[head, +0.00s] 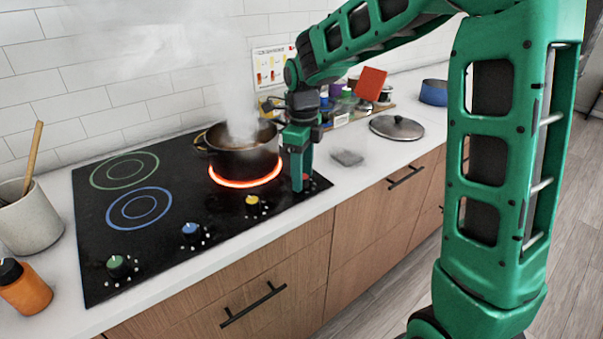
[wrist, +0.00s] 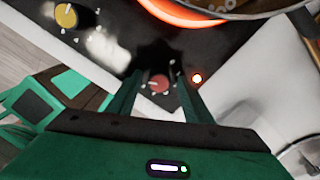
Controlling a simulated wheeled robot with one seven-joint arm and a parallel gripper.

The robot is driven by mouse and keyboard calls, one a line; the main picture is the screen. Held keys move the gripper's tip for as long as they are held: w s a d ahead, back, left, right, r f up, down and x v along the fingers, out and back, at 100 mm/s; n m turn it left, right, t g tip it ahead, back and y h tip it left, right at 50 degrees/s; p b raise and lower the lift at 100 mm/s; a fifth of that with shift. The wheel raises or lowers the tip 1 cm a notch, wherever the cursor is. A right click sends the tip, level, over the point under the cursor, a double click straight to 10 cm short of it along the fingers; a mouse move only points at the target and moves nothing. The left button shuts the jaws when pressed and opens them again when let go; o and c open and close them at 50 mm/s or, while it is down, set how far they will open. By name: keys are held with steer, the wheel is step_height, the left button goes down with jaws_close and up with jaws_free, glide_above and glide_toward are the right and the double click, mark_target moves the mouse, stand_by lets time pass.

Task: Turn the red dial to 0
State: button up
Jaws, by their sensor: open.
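The red dial (wrist: 159,83) is on the black cooktop (head: 100,232), with white marks around it. In the wrist view it sits between the fingertips of my gripper (wrist: 155,80), which is open; I cannot tell whether the fingers touch it. In the head view my gripper (head: 298,178) points down over the right end of the cooktop and mostly hides the red dial. A dark pot (head: 240,160) steams on a burner with a glowing red ring (head: 245,182), just left of my gripper.
Yellow (head: 252,201), blue (head: 190,230) and green (head: 117,263) dials line the cooktop's front. A pan lid (head: 397,127) and a small grey item (head: 347,158) lie on the counter to the right. A utensil crock (head: 30,220) and an orange bottle (head: 24,288) stand left.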

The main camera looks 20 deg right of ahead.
steer(key=shift+c, duration=0.7)
steer(key=c, duration=0.9)
